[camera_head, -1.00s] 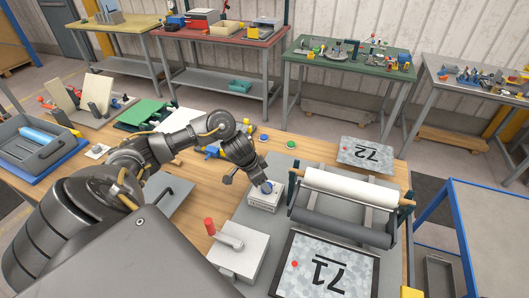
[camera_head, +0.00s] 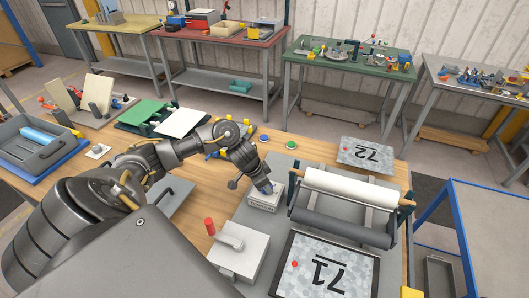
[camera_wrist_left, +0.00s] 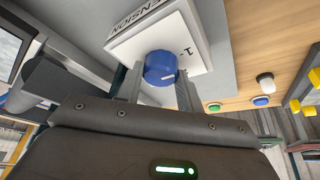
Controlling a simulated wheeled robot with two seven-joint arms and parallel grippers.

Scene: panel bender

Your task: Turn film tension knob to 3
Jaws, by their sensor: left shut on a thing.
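The film tension box (camera_head: 262,203) is a small white block left of the film roller; in the left wrist view the box (camera_wrist_left: 185,28) shows the lettering "TENSION" and a numeral that looks like 1. Its blue round knob (camera_wrist_left: 160,67) has a white pointer line. My left gripper (camera_wrist_left: 157,85) is shut on the knob, with one finger on each side. In the head view the left gripper (camera_head: 267,187) comes down on the box and mostly covers the knob. Which number the pointer marks cannot be told. My right gripper is not in view.
A white film roll (camera_head: 350,188) lies right of the box. A red-handled lever unit (camera_head: 238,250) stands in front of it. Panel 71 (camera_head: 325,268) and panel 72 (camera_head: 366,154) lie nearby. Green button (camera_head: 291,145) and blue button (camera_head: 264,138) sit behind.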

